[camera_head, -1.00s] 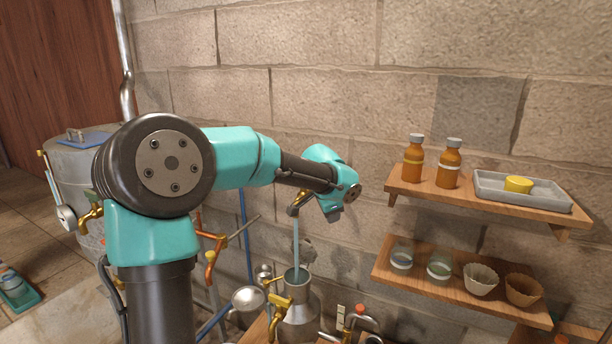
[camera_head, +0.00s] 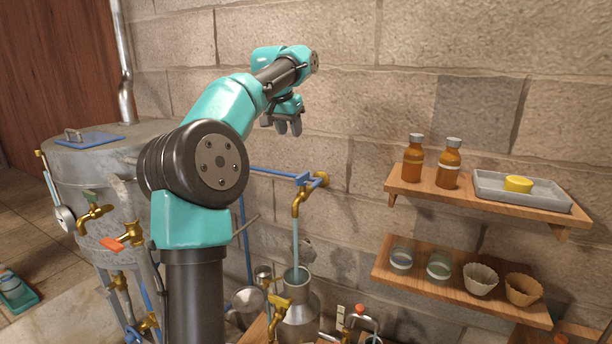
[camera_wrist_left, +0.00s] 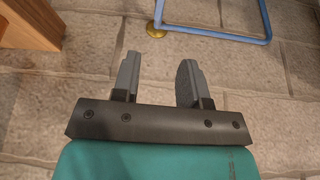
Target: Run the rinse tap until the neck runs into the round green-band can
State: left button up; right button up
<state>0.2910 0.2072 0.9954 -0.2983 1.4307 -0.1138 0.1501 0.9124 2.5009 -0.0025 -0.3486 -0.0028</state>
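The rinse tap (camera_head: 302,197) is a brass spout with a blue handle on the wall, and a stream of water (camera_head: 295,243) falls from it. The stream enters the open neck of a grey metal vessel (camera_head: 299,305) below. I cannot tell whether any flow leaves that vessel. My left gripper (camera_head: 288,127) is above and left of the tap, clear of it. In the left wrist view its two fingers (camera_wrist_left: 157,80) are apart with nothing between them. My right gripper is not in view.
A large metal still (camera_head: 95,190) with brass taps stands at the left. Two wooden shelves (camera_head: 480,208) on the right wall hold amber bottles, a grey tray (camera_head: 540,193), jars and cups. The wall area above the tap is free.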

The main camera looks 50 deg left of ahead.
aim_at(302, 175)
pick_arm(q)
jog(key=shift+f, duration=0.1)
jog(key=x, duration=1.7)
jog(key=shift+w+a+f, duration=0.1)
jog(key=shift+w, duration=0.05)
grip_shut()
